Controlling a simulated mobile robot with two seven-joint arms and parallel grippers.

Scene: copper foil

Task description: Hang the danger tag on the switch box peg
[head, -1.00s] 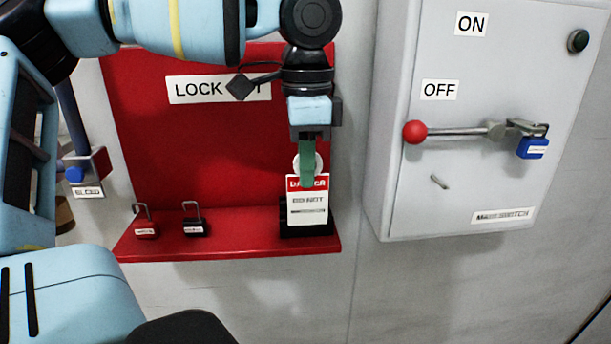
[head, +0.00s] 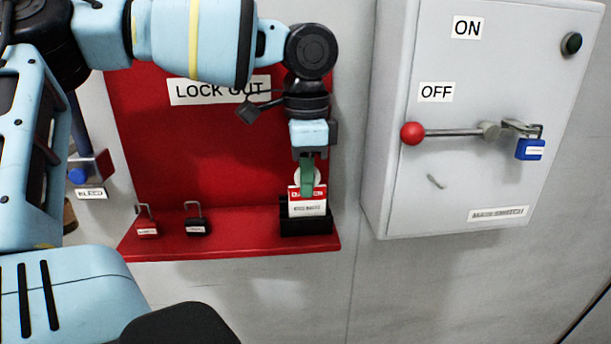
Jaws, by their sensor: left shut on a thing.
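My left gripper (head: 307,188) is shut on the danger tag (head: 308,207), a white card with a red band at its top, at the right of the red lockout board. The tag is upright at a black holder (head: 307,227) on the board's shelf. Its lower part does not show, and I cannot tell whether it sits in the holder. The fingers cover part of the red band. The grey switch box (head: 400,205) stands to the right. Its small bare peg (head: 437,181) sticks out below the handle. My right gripper is not in view.
The red-knobbed handle (head: 412,133) points left at OFF, and a blue padlock (head: 530,149) hangs at its right end. A red padlock (head: 147,223) and a black padlock (head: 196,221) stand on the red shelf (head: 245,245). A bleed valve (head: 90,170) is at the left.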

